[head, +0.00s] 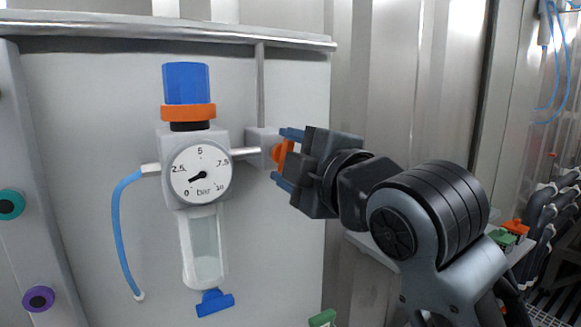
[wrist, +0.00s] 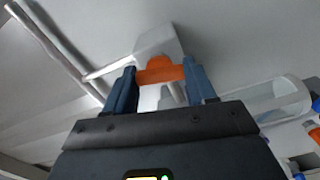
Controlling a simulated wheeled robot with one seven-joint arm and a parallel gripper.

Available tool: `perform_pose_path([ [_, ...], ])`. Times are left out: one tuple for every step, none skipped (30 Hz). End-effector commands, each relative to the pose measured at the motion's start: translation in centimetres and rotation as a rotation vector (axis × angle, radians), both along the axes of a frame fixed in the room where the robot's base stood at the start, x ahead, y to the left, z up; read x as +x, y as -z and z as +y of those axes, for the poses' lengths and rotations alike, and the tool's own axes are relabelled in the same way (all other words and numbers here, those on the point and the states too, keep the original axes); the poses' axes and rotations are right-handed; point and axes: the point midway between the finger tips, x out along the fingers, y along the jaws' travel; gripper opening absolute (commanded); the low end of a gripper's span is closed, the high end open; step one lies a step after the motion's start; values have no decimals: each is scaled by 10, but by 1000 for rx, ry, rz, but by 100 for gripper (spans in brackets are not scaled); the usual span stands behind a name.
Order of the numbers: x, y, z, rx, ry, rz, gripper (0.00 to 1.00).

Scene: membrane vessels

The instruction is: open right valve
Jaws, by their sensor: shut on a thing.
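The right valve is a grey block (head: 263,146) with an orange handle (head: 281,153), to the right of the pressure gauge. My gripper (head: 283,157) comes in from the right, its two blue fingers above and below the handle. In the wrist view, the orange handle (wrist: 160,73) spans between the two blue fingers (wrist: 162,88), and the grey block (wrist: 158,41) is just behind it. The fingers are shut on the handle. Part of the handle is hidden by the fingers in the head view.
The gauge (head: 201,173) has a blue and orange knob (head: 187,90) above and a clear bowl (head: 203,250) below. A blue hose (head: 119,230) hangs at its left. A vertical pipe (head: 260,85) rises from the block. Green and orange valves (head: 513,230) are at the right.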

Motion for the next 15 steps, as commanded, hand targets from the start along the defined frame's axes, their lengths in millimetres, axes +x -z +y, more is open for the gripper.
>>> perform_pose_path([
  [0, 2, 0, -15, 0, -8, 25],
  [0, 2, 0, -23, 0, -13, 25],
  [0, 2, 0, -33, 0, -20, 25],
  [0, 2, 0, -40, -2, -24, 25],
  [0, 2, 1, -45, -2, -27, 25],
  [0, 2, 1, -50, -2, -31, 25],
  [0, 2, 1, -54, -2, -33, 25],
  [0, 2, 1, -57, -2, -35, 25],
  [-1, 2, 1, -60, -2, -37, 25],
  [-1, 2, 1, -62, -2, -39, 25],
  [-1, 2, 1, -64, -2, -39, 25],
  [-1, 1, 1, -65, -2, -39, 25],
  [-1, 2, 1, -65, -2, -39, 25],
  [-1, 1, 1, -66, -2, -40, 25],
  [-1, 1, 1, -66, -2, -40, 25],
])
